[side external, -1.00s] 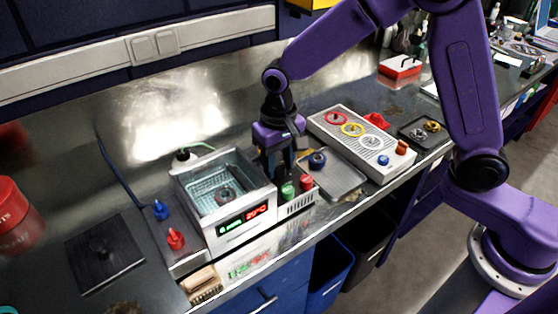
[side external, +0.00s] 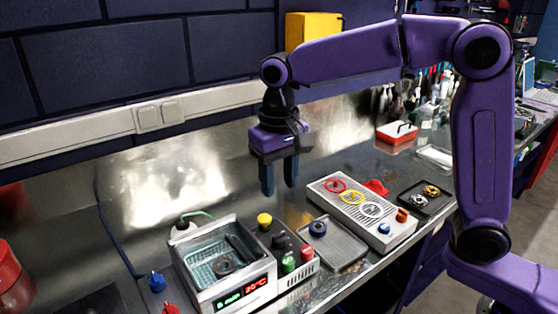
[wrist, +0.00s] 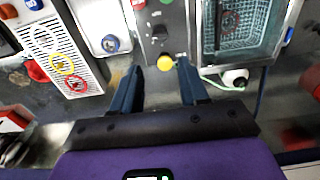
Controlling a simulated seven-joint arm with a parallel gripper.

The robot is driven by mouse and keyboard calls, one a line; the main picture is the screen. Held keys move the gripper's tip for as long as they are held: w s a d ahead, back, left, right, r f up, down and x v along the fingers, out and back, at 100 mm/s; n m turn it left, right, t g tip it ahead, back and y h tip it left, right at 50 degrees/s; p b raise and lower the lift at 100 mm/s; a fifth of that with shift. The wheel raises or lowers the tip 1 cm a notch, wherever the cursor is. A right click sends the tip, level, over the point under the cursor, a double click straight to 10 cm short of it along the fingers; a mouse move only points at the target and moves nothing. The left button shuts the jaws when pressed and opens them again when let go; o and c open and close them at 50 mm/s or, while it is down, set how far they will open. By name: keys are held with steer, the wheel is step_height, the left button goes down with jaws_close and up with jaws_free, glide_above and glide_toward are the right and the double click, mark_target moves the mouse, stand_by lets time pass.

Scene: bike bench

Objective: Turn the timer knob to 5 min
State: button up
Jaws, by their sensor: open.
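The cleaner bath (side external: 207,243) has a front display (side external: 241,295) with green minutes digits, looking like 6 min but blurred, and red temperature digits. Beside it, the control box (side external: 296,272) carries a green knob (side external: 288,264), a red knob (side external: 307,253), a black knob (side external: 281,241) and a yellow button (side external: 264,219). I cannot tell which knob is the timer. My gripper (side external: 279,190) is open and empty, pointing down above the box's back end. In the wrist view, the yellow button (wrist: 165,62) shows between the fingertips (wrist: 160,72), with the black knob (wrist: 160,32) beyond.
A tray (side external: 343,249) with a blue-topped part stands right of the box. Beyond it are a white panel (side external: 339,209) with coloured rings and a dark tray (side external: 423,203). Blue and red knobs (side external: 155,282) stand left of the bath. Space above the box is clear.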

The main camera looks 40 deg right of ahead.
steer(key=shift+r, duration=1.85)
steer(key=s+d+f+n, duration=0.3)
steer(key=s+d+n, duration=0.1)
steer(key=s, duration=0.4)
steer(key=s+d+f+n, duration=0.4)
steer(key=s+d, duration=0.3)
steer(key=s, duration=0.2)
steer(key=s+d+f+n, duration=0.4)
steer(key=s+d, duration=0.2)
steer(key=s, duration=0.3)
steer(key=shift+s+n, duration=0.2)
steer(key=shift+n, duration=0.1)
steer(key=shift+r, duration=0.1)
